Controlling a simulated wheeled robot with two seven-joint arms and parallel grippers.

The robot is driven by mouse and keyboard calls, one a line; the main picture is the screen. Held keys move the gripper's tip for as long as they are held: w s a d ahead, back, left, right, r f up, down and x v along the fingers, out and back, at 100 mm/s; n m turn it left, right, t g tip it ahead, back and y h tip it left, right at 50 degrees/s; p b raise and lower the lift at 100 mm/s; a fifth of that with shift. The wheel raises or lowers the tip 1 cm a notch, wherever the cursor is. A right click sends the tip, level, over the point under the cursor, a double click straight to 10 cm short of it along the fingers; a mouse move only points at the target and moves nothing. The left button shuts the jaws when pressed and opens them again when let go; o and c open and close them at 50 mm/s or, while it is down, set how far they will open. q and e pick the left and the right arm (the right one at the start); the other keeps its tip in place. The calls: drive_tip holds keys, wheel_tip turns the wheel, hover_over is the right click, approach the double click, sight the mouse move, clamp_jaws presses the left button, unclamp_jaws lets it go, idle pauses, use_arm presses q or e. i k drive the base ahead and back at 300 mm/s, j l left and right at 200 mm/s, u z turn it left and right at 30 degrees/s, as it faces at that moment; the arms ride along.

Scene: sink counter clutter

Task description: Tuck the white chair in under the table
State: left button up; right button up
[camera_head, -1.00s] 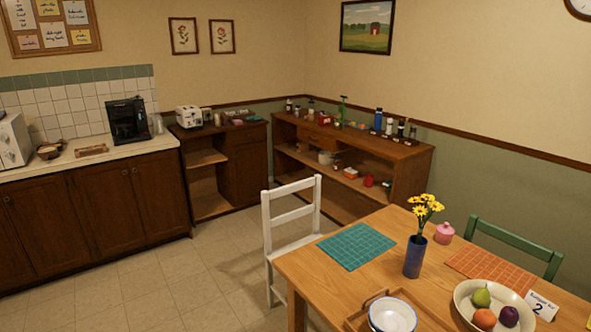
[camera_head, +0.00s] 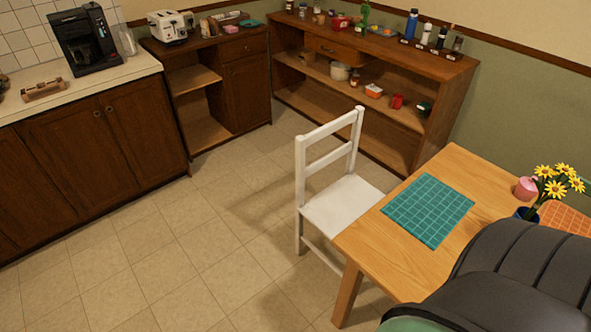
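The white chair (camera_head: 340,205) stands upright on the tiled floor at the left end of the wooden table (camera_head: 390,257). Its backrest (camera_head: 330,150) is on the side away from the table, and its seat faces the table, with the seat's right part close to or behind the table edge. I cannot tell how far the seat reaches under the tabletop. A dark grey rounded shape at the bottom right, likely part of my own body, covers much of the table. Neither of my grippers is in view.
A teal placemat (camera_head: 428,210) lies on the table near the chair. A vase with yellow flowers (camera_head: 555,182) and a pink jar (camera_head: 526,188) stand further right. An open shelf unit (camera_head: 375,95) is behind the chair. The floor (camera_head: 190,245) left of the chair is clear.

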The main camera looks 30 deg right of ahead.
sight(331, 211)
drive_tip(key=i+j+z, duration=0.15)
drive_tip(key=i+z, duration=0.25)
drive_tip(key=i, duration=0.2)
drive_tip(key=i+j+z, duration=0.35)
drive_tip(key=i, duration=0.3)
drive_tip(key=i+j+z, duration=0.4)
drive_tip(key=i+j, duration=0.05)
drive_tip(key=i, duration=0.1)
